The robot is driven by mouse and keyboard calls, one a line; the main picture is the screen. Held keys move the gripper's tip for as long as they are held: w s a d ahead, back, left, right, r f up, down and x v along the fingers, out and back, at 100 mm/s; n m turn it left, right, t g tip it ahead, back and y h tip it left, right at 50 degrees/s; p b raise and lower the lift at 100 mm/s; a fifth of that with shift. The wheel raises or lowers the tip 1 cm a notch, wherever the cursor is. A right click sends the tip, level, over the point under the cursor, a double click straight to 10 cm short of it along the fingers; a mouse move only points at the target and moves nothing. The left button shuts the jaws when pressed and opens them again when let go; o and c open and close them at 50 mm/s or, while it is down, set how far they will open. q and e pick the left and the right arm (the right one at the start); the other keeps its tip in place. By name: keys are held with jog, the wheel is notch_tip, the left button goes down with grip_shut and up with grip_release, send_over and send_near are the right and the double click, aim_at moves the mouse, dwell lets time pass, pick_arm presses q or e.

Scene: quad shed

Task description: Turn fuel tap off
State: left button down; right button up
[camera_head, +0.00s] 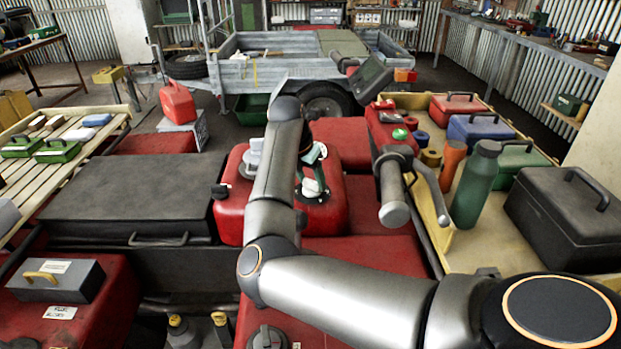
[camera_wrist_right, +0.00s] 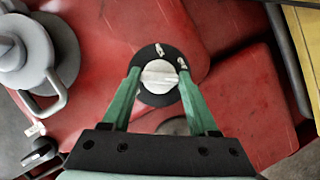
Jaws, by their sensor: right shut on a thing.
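The fuel tap (camera_wrist_right: 158,79) is a white round knob with a raised bar, set on a black disc (camera_wrist_right: 172,54) with small white marks. It sits on the red fuel tank of the quad (camera_head: 232,200). The knob's bar lies roughly crosswise between the fingers. My left gripper is not in view.
A grey filler cap (camera_wrist_right: 25,50) stands beside the tap. The handlebar grip with its lever (camera_head: 394,208) is just right of my gripper. A black case (camera_head: 130,195) lies to the left. The right rack (camera_head: 465,258) holds a green flask (camera_head: 474,185) and boxes.

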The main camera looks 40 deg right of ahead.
jog(key=shift+c, duration=1.1)
jog(key=shift+n, duration=0.3)
jog(key=n+b, duration=0.1)
jog(key=n+t+b, duration=0.1)
jog(key=n, duration=0.1)
jog(key=shift+s+f+n+t+y, duration=0.1)
jog(key=shift+n+t+y, duration=0.2)
jog(key=shift+n+b, duration=0.55)
jog(key=shift+n, duration=0.15)
jog(key=shift+n+t, duration=0.3)
jog(key=shift+n, duration=0.1)
jog(key=shift+n+y+b, duration=0.3)
jog(key=shift+b, duration=0.05)
